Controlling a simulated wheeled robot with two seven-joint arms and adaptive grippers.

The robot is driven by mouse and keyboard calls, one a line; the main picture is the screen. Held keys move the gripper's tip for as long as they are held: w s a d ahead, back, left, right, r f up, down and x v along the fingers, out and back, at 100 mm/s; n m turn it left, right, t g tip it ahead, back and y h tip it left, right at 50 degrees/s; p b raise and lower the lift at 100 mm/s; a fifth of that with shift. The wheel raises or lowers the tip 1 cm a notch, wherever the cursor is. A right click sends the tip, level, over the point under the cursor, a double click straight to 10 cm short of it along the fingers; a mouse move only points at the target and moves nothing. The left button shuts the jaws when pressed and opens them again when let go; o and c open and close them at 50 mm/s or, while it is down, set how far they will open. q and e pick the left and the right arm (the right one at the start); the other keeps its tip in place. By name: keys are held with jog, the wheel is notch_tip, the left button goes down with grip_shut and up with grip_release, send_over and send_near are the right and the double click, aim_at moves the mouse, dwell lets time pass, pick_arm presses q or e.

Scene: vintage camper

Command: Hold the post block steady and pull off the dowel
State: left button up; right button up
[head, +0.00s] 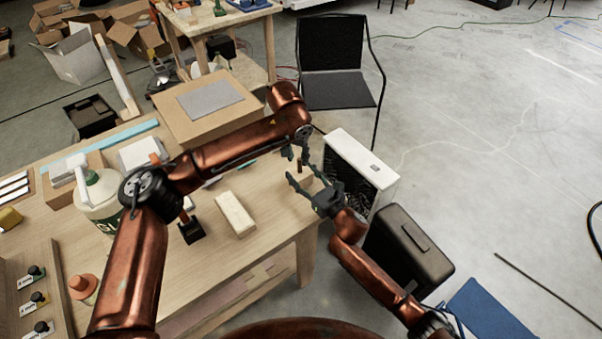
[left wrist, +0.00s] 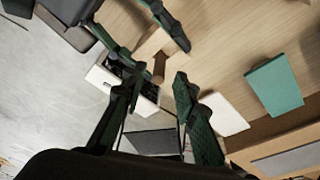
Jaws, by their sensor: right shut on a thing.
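The post block (left wrist: 153,44) is a light wooden block in the left wrist view, with the brown dowel (left wrist: 159,68) standing from it. In the head view the dowel (head: 299,167) shows small near the table's right corner, and the block is partly hidden. My right gripper (head: 305,180) is shut on the block, with its fingers on two sides of it; it also shows in the left wrist view (left wrist: 155,42). My left gripper (head: 298,152) is above the dowel, pointing down. Its fingers (left wrist: 156,82) are open and apart on either side of the dowel's line, with nothing held.
A cream block (head: 235,214) and a dark block (head: 191,232) lie on the table to the left. A cardboard box (head: 205,112) stands behind my left arm. A white open case (head: 362,170) stands just past the table's right edge. A teal piece (left wrist: 273,85) lies nearby.

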aim_at(298, 160)
pick_arm(q)
jog(key=shift+x, duration=1.9)
jog(key=shift+c, duration=0.4)
grip_shut()
jog(key=shift+r, duration=0.15)
jog(key=shift+r, duration=1.4)
jog(key=shift+r, duration=0.1)
